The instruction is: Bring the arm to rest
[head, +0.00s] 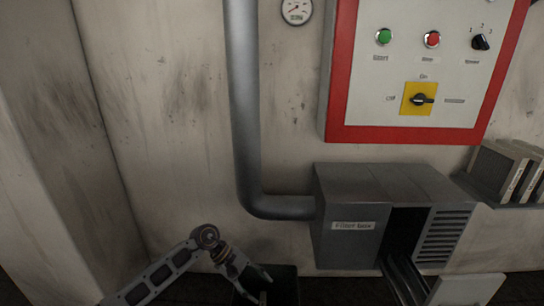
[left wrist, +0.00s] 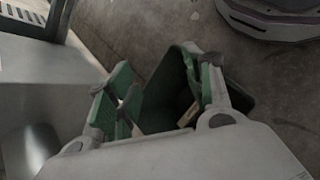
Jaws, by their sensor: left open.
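My left arm comes in from the lower left in the head view. Its gripper (head: 263,286) is low, just in front of the wall, over or beside a dark bin (head: 284,284). In the left wrist view the jaws of my left gripper (left wrist: 166,92) are apart, with nothing seen held between them. Beyond them is the bin, green there (left wrist: 178,72), with something pale inside that I cannot make out. I cannot tell whether the fingers touch the bin. My right gripper is not in view.
A grey filter box (head: 352,240) with a dark opening stands right of the bin, fed by a pipe (head: 246,110). A red-framed control panel (head: 385,133) hangs above. Binders (head: 497,170) sit on a shelf at right. The wall left of the pipe is clear.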

